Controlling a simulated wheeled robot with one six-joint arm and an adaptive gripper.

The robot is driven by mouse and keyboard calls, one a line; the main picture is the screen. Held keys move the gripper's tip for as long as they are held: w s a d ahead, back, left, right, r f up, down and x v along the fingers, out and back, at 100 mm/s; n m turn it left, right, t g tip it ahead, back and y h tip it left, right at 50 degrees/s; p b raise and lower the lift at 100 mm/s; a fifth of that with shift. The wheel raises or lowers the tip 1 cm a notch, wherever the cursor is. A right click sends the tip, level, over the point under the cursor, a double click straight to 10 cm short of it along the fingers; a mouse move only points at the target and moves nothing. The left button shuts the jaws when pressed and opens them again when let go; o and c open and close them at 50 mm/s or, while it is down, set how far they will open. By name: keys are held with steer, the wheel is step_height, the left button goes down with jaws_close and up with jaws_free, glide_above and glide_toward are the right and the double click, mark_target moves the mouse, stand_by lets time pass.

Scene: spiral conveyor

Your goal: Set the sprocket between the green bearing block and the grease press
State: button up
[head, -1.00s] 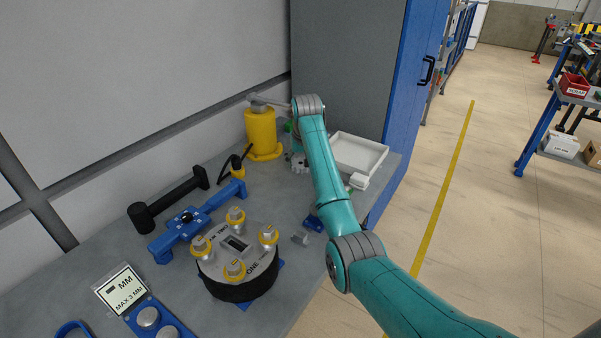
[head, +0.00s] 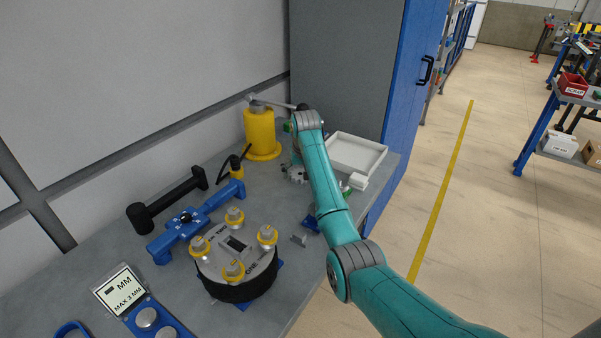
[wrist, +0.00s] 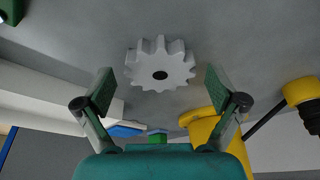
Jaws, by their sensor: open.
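The sprocket (wrist: 160,62), a grey toothed wheel with a dark centre hole, lies flat on the bench; in the head view it shows partly (head: 297,175) beside my arm. My gripper (wrist: 162,88) is open and empty, its fingers spread either side of the sprocket's near edge, not gripping it. The yellow grease press (head: 260,132) with its grey lever stands behind and left of the sprocket; its yellow body is also in the wrist view (wrist: 203,132). A green part (head: 347,189) sits right of my arm, another (head: 288,127) by the press; I cannot tell which is the bearing block.
A white tray (head: 378,166) is right of my arm by the grey cabinet (head: 345,60). A round fixture with yellow-ringed bolts (head: 208,265), a blue bracket (head: 165,244) and a black mallet (head: 142,216) occupy the front left. The bench between fixture and sprocket is mostly clear.

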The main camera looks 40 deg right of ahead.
steer(key=shift+r, duration=0.1)
steer(key=v, duration=1.2)
steer(key=shift+s, duration=0.1)
